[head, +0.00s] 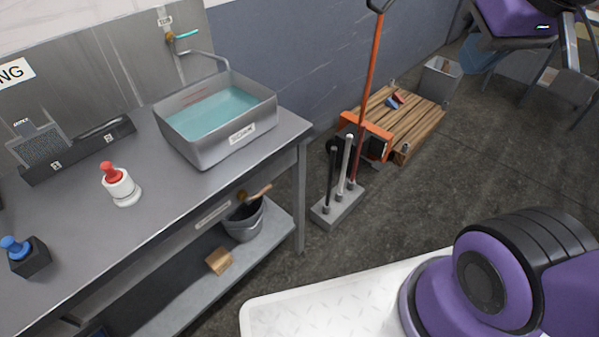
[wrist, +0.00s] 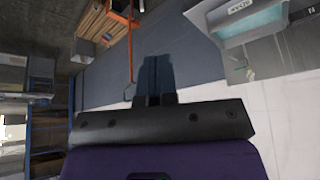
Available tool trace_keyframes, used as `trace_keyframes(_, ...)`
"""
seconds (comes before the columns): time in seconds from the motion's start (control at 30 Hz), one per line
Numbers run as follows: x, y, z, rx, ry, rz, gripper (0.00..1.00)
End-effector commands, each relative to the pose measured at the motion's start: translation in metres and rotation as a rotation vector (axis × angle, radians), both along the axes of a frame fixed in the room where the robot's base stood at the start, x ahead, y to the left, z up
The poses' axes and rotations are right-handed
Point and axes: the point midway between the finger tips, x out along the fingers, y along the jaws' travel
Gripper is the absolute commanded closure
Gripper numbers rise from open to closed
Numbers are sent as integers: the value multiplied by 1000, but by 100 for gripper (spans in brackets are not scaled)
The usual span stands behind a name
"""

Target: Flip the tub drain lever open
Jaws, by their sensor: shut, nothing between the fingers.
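The metal tub (head: 200,150), full of teal water and labelled SOAK, stands on the steel bench. A brass fitting with a teal lever (head: 187,35) is on the backsplash behind it, under a small label I cannot read surely. The tub also shows in the wrist view (wrist: 252,28), at the upper right. My gripper (wrist: 155,60) is shut and empty, in front of the grey wall and apart from the tub.
A red-knobbed white stamp (head: 120,187) and a blue-knobbed block (head: 28,257) stand on the bench. A bucket (head: 244,228) and a sponge-like block (head: 219,262) are on the shelf below. A tool rack (head: 338,208) and wooden pallet (head: 420,120) stand right of the bench.

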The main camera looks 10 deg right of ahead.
Motion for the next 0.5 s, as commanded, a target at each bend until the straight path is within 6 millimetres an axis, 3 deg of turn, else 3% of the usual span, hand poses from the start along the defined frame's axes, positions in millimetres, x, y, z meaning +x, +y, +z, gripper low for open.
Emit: trace_keyframes(0.5,7,2,-2,-2,2,9,100)
